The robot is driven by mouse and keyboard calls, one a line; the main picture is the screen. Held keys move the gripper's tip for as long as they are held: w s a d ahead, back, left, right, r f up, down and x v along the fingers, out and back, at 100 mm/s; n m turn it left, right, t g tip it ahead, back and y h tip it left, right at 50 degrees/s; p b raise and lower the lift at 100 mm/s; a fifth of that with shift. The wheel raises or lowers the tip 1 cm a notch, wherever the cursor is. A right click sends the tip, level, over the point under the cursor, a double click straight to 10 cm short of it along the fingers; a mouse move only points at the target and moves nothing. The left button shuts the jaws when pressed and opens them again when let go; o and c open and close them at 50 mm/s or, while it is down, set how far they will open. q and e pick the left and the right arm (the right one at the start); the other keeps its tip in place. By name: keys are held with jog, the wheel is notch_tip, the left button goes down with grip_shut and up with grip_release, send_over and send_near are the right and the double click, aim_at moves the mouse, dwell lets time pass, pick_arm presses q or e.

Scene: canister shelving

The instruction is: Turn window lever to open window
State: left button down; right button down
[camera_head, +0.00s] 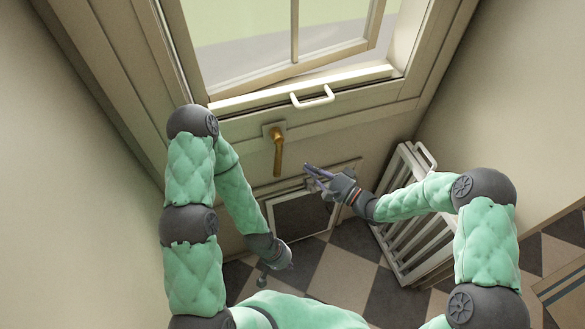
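A brass lever (278,157) hangs downward from a square plate on the cream panel below the window. The window sash (290,72) is at the top, its lower rail angled away from the frame, so it appears ajar. A white bar handle (312,98) is on the ledge below the sash. My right gripper (307,174) is just right of and below the lever, apart from it; its fingers look spread and empty. My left gripper (263,277) points down low in front of the panel, well below the lever; its fingers are too small to judge.
A framed dark flap (302,216) is in the lower panel, behind my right gripper. A white slatted gate (412,235) leans at the right. The checkered floor (345,275) lies below, and a plain wall (75,180) closes the left side.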

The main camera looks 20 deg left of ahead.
aim_at(277, 154)
jog(key=a, duration=0.2)
jog(key=a+b, duration=0.1)
jog(key=a, duration=0.2)
jog(key=shift+s+a+r+b, duration=0.25)
jog(key=shift+s+a+b, duration=0.1)
jog(key=shift+a+b, duration=0.05)
jog(key=shift+s+a+f+p, duration=0.2)
jog(key=shift+s+a+p, duration=0.3)
jog(key=shift+a+p, duration=0.2)
